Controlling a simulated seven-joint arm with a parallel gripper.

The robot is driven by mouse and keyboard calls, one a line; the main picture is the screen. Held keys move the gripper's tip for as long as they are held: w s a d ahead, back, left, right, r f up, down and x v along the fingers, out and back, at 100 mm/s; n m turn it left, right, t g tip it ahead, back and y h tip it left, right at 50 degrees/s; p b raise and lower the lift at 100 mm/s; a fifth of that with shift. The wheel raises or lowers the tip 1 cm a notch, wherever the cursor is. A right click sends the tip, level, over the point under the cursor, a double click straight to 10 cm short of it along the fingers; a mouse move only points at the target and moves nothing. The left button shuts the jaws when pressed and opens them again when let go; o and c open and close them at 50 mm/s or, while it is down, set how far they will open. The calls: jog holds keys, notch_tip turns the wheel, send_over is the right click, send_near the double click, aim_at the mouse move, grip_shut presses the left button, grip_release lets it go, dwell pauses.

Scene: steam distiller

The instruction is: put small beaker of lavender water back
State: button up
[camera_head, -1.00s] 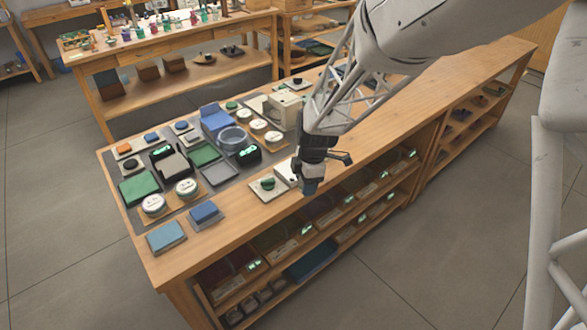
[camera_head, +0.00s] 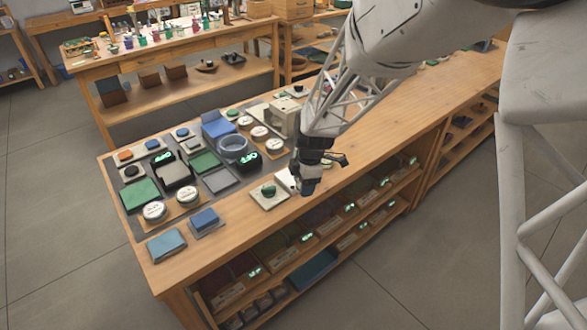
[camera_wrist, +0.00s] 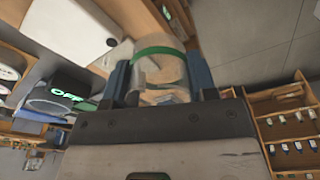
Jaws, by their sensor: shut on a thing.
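The small beaker (camera_wrist: 160,72) shows in the wrist view as a clear vessel with a green band, between the two blue fingers of my gripper (camera_wrist: 158,82). The fingers press on its sides. Its contents are hard to make out. In the head view my gripper (camera_head: 309,188) is at the near edge of the wooden bench (camera_head: 330,165), and the beaker in it is too small to tell apart there.
A pale tile with a green item (camera_head: 268,194) lies left of my gripper. A blue box (camera_head: 204,219), round white-lidded jars (camera_head: 155,211) and a grey-blue round basin (camera_head: 233,147) stand on the bench. Shelves with labelled drawers (camera_head: 300,238) sit below the bench top.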

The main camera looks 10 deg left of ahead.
jog(key=w+a, duration=0.1)
jog(key=w, duration=0.2)
jog(key=w+a, duration=0.1)
jog(key=w, duration=0.3)
jog(key=w+a+f, duration=0.1)
jog(key=w+a, duration=0.1)
jog(key=w, duration=0.2)
jog(key=shift+w+a, duration=0.1)
jog(key=shift+w, duration=0.1)
jog(key=shift+f, duration=0.15)
jog(key=shift+f, duration=1.65)
jog(key=shift+f, duration=0.15)
jog(key=o, duration=1)
jog(key=shift+c, duration=0.2)
notch_tip(320, 180, up, 12)
jog(key=d, duration=0.1)
jog(key=shift+w+d, duration=0.2)
jog(key=shift+w, duration=0.1)
